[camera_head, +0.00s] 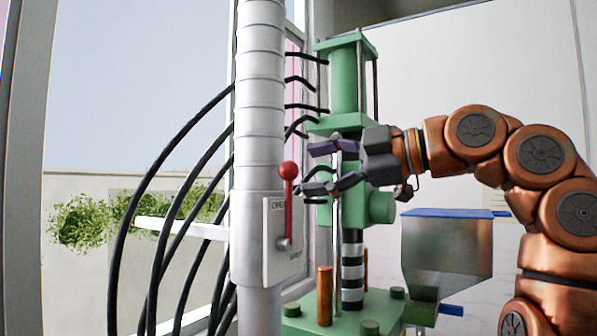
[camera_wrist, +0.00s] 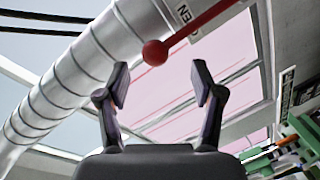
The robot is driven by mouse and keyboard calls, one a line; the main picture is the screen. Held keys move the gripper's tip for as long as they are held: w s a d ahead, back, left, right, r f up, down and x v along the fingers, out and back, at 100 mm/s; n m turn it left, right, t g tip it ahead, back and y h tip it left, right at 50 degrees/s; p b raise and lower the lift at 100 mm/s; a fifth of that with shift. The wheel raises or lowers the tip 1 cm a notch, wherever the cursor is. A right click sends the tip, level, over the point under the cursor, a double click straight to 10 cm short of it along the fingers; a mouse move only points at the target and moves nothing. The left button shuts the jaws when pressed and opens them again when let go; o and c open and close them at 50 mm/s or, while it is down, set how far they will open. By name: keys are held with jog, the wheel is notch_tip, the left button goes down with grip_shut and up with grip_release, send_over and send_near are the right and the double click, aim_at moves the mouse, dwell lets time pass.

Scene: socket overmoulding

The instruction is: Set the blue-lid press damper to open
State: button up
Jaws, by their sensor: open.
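The damper lever has a red ball knob (camera_head: 288,171) and a red arm on a pale plate (camera_head: 277,262) fixed to the silver duct (camera_head: 262,130). The lever stands nearly upright, knob up, beside the word OPEN; the lower label is too small to read surely. My gripper (camera_head: 313,168) is open and empty, just right of the knob, fingers pointing at it. In the wrist view the knob (camera_wrist: 155,52) shows ahead, between and beyond the fingertips (camera_wrist: 160,78); I see no contact. A hopper with a blue lid (camera_head: 455,213) stands by the green press (camera_head: 345,75).
Black hoses (camera_head: 150,235) curve left of the duct, and short ones run from it to the press. The press base (camera_head: 340,318) carries an orange post (camera_head: 324,296). A window (camera_wrist: 215,95) lies behind the duct. Room between gripper and knob looks clear.

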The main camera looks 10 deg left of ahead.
jog(key=v, duration=0.7)
jog(key=shift+d, duration=0.3)
jog(key=shift+r, duration=0.1)
jog(key=w+f+m+h, duration=0.4)
jog(key=w+f+m, duration=0.1)
jog(key=f+m, duration=0.8)
jog(key=s+d+f+m+g+h, duration=0.1)
jog(key=s+f+m+h, duration=0.2)
jog(key=f, duration=0.6)
jog(key=s+d+f+m+g+h, duration=0.1)
jog(key=s+f+m, duration=0.3)
jog(key=f, duration=0.5)
jog(key=s+d+f+m+g+h, duration=0.1)
jog(key=s+d+f+m+h, duration=0.1)
jog(key=s+d+f, duration=0.3)
jog(key=s+d+f+m+g+h, duration=0.1)
jog(key=s+d+f+m+h, duration=0.1)
jog(key=s+d+f, duration=0.4)
jog(key=s+d+f+m+g+h, duration=0.1)
jog(key=s+d+f+h, duration=0.3)
jog(key=s+f, duration=1)
jog(key=shift+d+f+m+g, duration=0.4)
jog(key=shift+d+f+m, duration=0.2)
jog(key=shift+d+m, duration=0.3)
